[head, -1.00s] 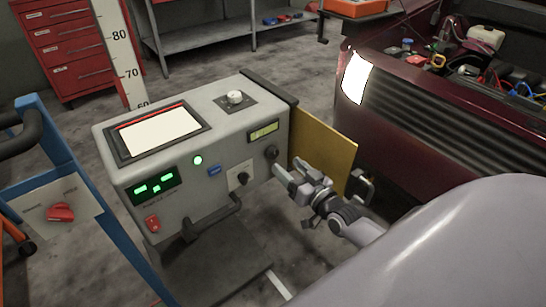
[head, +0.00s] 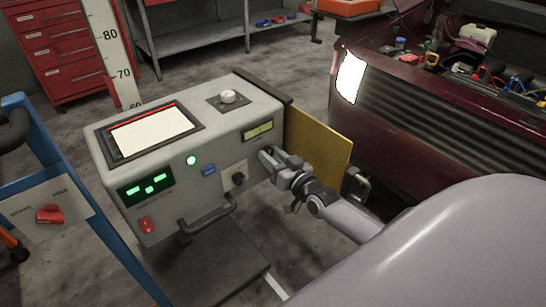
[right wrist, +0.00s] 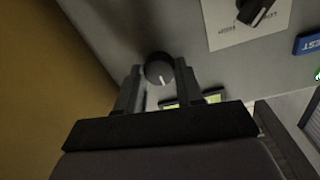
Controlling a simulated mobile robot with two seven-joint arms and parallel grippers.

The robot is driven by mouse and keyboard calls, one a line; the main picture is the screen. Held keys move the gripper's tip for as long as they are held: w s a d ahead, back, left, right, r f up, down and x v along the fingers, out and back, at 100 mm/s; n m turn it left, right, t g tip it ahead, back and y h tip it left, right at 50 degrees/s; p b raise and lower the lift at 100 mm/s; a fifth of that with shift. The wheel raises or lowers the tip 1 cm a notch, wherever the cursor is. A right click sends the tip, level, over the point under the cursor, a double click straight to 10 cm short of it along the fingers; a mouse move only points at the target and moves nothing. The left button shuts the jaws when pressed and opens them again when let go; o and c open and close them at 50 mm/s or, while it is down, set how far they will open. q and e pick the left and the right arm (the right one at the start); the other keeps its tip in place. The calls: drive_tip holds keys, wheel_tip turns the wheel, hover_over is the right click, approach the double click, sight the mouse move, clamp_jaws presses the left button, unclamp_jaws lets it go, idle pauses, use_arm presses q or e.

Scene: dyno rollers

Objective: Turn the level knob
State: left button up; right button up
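In the head view the gripper (head: 272,160) hides this knob. My left gripper is not in view.
The grey machine (head: 170,207) also has a black knob on a white plate (head: 236,178), a blue button (head: 208,170), a red switch (head: 146,225) and a front handle (head: 210,217). A yellow panel (head: 318,150) stands close beside my right gripper. A dark red car (head: 430,125) is at right.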

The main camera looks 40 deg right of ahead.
drive_tip(key=shift+m, duration=0.4)
drive_tip(key=m, duration=0.2)
drive_tip(key=shift+m, duration=0.4)
drive_tip(key=m, duration=0.3)
drive_tip(key=shift+m, duration=0.3)
drive_tip(key=shift+d+m+y+b, duration=0.15)
drive_tip(key=shift+m+b, duration=0.4)
drive_tip(key=shift+m, duration=1.15)
drive_tip(key=shift+a+m+y+b, duration=0.15)
drive_tip(key=shift+m+b, duration=0.35)
drive_tip(key=shift+m, duration=1.2)
drive_tip(key=shift+d, duration=0.1)
drive_tip(key=shift+m, duration=0.3)
drive_tip(key=o, duration=1)
